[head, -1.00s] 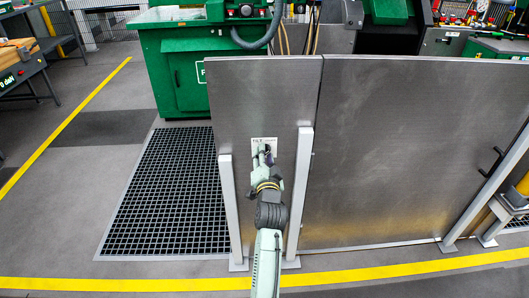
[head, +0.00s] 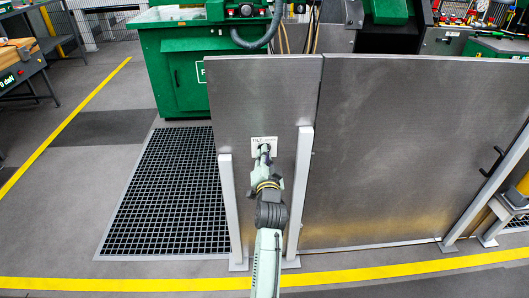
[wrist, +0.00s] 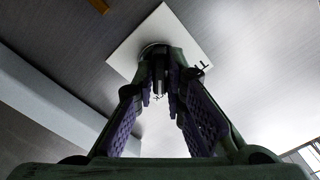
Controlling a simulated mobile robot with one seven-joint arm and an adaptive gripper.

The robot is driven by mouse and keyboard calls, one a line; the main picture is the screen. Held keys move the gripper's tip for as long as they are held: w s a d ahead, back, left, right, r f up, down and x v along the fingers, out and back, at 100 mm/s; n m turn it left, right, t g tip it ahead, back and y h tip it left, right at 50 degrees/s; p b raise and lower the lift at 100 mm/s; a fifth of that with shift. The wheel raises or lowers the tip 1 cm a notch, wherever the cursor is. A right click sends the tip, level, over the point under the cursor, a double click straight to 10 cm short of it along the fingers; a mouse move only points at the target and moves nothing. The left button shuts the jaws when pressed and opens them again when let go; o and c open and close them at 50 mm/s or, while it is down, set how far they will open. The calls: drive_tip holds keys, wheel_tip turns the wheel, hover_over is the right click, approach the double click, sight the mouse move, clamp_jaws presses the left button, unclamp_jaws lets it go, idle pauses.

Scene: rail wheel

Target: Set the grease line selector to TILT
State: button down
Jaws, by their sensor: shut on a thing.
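The grease line selector's white label plate (head: 264,142) is on the narrow grey panel in the head view; small lettering at its upper left seems to read TILT. The plate shows as a tilted white shape in the wrist view (wrist: 133,42). My gripper (head: 264,153) is in front of the plate. In the wrist view, my gripper's (wrist: 162,80) purple-padded fingers close together on the selector, at the plate. Only a dark rounded edge of the selector (wrist: 152,47) shows there; the fingers hide the rest, so I cannot tell where it points.
The narrow grey panel (head: 240,95) stands between two light posts. A wide grey panel (head: 410,150) with a dark handle adjoins it on the right. A floor grating (head: 170,195) lies to the left, and a green cabinet (head: 180,80) stands behind.

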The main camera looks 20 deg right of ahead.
drive_tip(key=n+b, duration=0.2)
drive_tip(key=n, duration=0.2)
idle(0.4)
drive_tip(key=n+b, duration=0.2)
drive_tip(key=n, duration=0.2)
drive_tip(key=shift+n+b, duration=0.3)
drive_tip(key=shift+b, duration=0.05)
